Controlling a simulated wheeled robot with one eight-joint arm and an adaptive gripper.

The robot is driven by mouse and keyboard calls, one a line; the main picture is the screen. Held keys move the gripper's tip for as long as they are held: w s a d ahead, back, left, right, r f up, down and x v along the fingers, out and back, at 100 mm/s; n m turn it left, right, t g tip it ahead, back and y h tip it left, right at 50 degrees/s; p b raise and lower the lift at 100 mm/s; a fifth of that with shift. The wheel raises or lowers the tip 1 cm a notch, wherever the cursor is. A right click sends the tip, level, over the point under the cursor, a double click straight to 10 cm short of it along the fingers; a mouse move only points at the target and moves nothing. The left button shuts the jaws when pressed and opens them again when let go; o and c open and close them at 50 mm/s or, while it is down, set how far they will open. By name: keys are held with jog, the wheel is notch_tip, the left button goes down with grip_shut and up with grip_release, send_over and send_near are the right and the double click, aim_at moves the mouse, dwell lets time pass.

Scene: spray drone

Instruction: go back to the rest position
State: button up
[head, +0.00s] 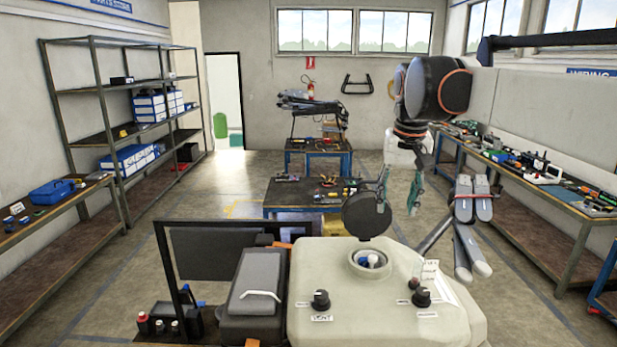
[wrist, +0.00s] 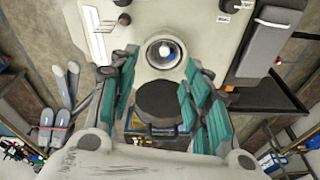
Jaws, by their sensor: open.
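My gripper (head: 400,190) hangs over the far right side of the drone's pale tank (head: 340,285), behind the filler opening in the head view. It is open, with its green-padded fingers apart and nothing between them. In the wrist view my gripper (wrist: 160,75) has a finger on either side of the view, with the filler opening (wrist: 163,53) ahead between the tips. The round dark lid (head: 366,216) stands open behind that opening. A small white and blue piece (head: 374,261) sits inside the opening.
Two dark knobs (head: 321,299) (head: 422,297) sit on the tank's top. Folded grey rotor arms (head: 470,225) stand at the tank's right. A dark panel (head: 215,253) and battery (head: 257,280) are at its left. A workbench (head: 530,175) lines the right wall; shelves (head: 120,100) stand left.

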jog(key=s+f+n+t, duration=0.1)
jog(key=s+f+t, duration=0.1)
jog(key=s+f, duration=0.5)
jog(key=s+f+t, duration=0.1)
jog(key=s+f, duration=0.3)
jog(key=s, duration=0.7)
jog(key=s+f+n+t, duration=0.1)
jog(key=s+f+t, duration=0.1)
jog(key=s+f, duration=0.5)
notch_tip(320, 180, down, 35)
jog(key=s+b, duration=0.2)
jog(key=b, duration=3.4)
jog(key=shift+b, duration=0.3)
jog(key=shift+d+r, duration=0.1)
